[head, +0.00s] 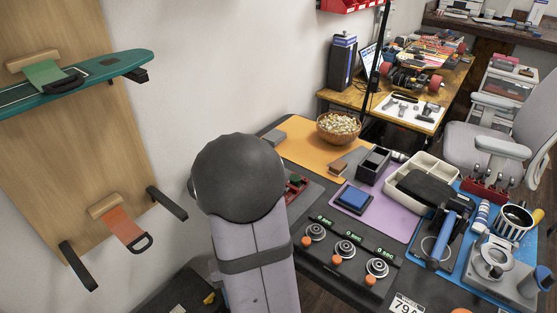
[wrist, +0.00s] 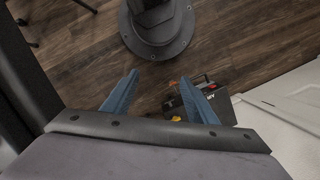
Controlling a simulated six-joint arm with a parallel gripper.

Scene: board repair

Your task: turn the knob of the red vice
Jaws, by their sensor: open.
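In the head view my gripper is not seen. The vice is not in the wrist view.
The bench holds dials with orange knobs (head: 346,248), a blue block (head: 354,197), a dark open box (head: 374,164) and a wicker bowl (head: 339,127). A blue-handled tool (head: 443,240) stands at right. A dark battery-like box (wrist: 208,100) sits on the floor by the gripper.

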